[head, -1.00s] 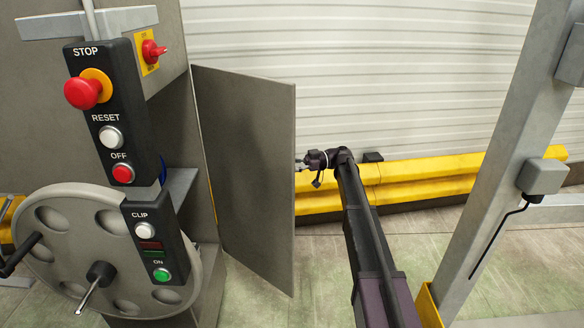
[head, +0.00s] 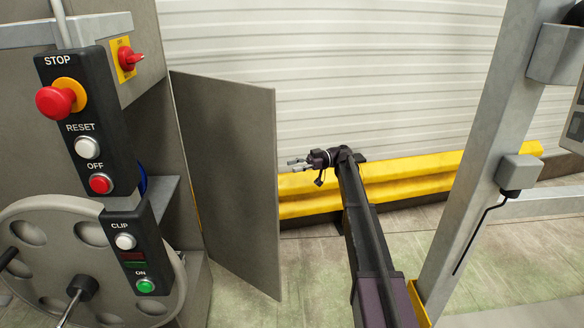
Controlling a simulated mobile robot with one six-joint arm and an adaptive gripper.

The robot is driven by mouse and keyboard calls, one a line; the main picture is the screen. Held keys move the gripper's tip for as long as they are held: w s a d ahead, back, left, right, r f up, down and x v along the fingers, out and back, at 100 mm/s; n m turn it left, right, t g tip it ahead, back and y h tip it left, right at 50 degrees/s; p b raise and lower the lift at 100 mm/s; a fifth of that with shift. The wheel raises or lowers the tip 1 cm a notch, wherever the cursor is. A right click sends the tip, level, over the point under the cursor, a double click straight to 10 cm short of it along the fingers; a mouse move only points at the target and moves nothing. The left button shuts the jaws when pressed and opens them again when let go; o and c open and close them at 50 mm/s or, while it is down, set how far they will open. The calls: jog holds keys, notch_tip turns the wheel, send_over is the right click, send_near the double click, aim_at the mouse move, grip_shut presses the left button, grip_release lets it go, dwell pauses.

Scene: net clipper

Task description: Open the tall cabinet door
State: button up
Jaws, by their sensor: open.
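The tall grey cabinet door (head: 228,180) stands swung out from the cabinet, hinged along its left edge, in the left middle of the head view. A gap shows between it and the machine beside it. My gripper (head: 290,163) is just right of the door's free edge in the picture, with its fingers pointing left toward it. The gripper is open and holds nothing. It appears apart from the door. The door's far side and any handle are hidden.
A control panel (head: 95,135) with buttons and a handwheel (head: 70,260) stand at left. A yellow guard rail (head: 410,180) runs along the white slatted wall (head: 350,80). A grey post (head: 475,150) with boxes stands at right.

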jog(key=c, duration=0.5)
jog(key=shift+s+a+f, duration=0.15)
jog(key=shift+s, duration=0.1)
grip_shut()
jog(key=s+a+f+m+t+h, duration=0.1)
jog(key=s+f+m+t+h, duration=0.1)
jog(key=s+f+m+h, duration=0.5)
jog(key=s+a+f+m+t+h, duration=0.1)
jog(key=s+f+m, duration=0.45)
jog(key=s, duration=0.55)
jog(key=s+d+f+m+t+h, duration=0.1)
jog(key=s+d+f+m+h, duration=0.2)
jog(key=s, duration=0.4)
jog(key=s+d+f+m+t+h, duration=0.1)
jog(key=s+d+f+m+h, duration=0.1)
jog(key=s+d+m+h, duration=0.4)
jog(key=shift+s+d+f, duration=0.15)
jog(key=shift+s+f, duration=0.25)
jog(key=shift+s, duration=0.65)
